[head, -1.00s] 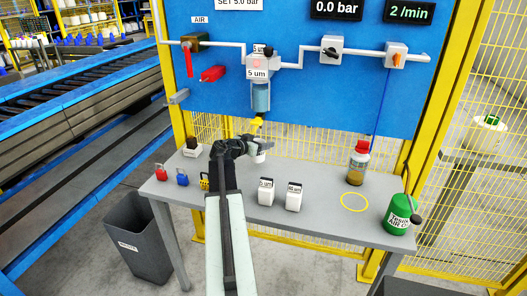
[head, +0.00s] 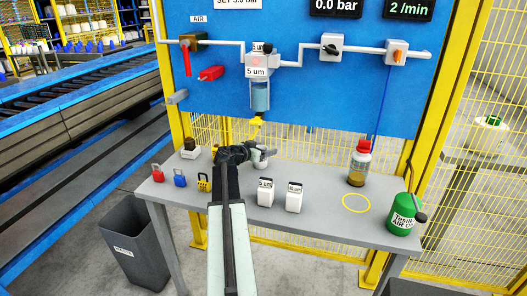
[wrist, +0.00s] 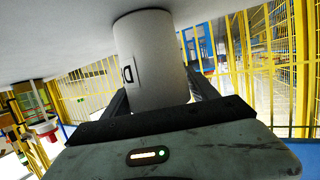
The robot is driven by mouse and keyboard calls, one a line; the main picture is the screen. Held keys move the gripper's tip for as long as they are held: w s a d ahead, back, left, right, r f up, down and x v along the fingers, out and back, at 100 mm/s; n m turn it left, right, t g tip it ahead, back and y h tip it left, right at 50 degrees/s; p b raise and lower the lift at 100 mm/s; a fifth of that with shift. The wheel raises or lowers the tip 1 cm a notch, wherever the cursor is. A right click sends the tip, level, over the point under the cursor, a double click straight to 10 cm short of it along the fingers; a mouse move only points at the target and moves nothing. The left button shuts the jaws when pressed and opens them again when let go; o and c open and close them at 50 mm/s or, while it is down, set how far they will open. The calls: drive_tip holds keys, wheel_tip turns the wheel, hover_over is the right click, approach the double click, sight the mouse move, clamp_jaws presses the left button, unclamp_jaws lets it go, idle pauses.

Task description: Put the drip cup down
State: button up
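The drip cup (wrist: 155,60) is a white cylinder with a small dark mark, seen large in the wrist view, where the picture is upside down. Its base appears to meet the grey table top (wrist: 60,40), though I cannot tell whether it bears fully on it. My gripper (wrist: 160,90) has one dark finger on each side of the cup, close against its wall. In the head view my gripper (head: 262,155) is low over the back of the table (head: 320,222), below the filter bowl (head: 260,97), and mostly hides the cup.
Two white filter boxes (head: 265,193) stand in front of the gripper. A red-capped bottle (head: 359,165) stands behind a yellow ring (head: 356,203); a green can (head: 402,216) is at the right edge. The table between bottle and boxes is clear.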

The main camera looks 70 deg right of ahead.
drive_tip(key=shift+o, duration=0.6)
drive_tip(key=shift+r, duration=0.1)
drive_tip(key=shift+a+r+p, duration=0.1)
drive_tip(key=shift+r+p, duration=0.15)
drive_tip(key=shift+p, duration=0.1)
drive_tip(key=p+v, duration=0.3)
drive_tip(key=v, duration=0.8)
drive_tip(key=shift+w+a, duration=0.15)
drive_tip(key=shift+a, duration=0.25)
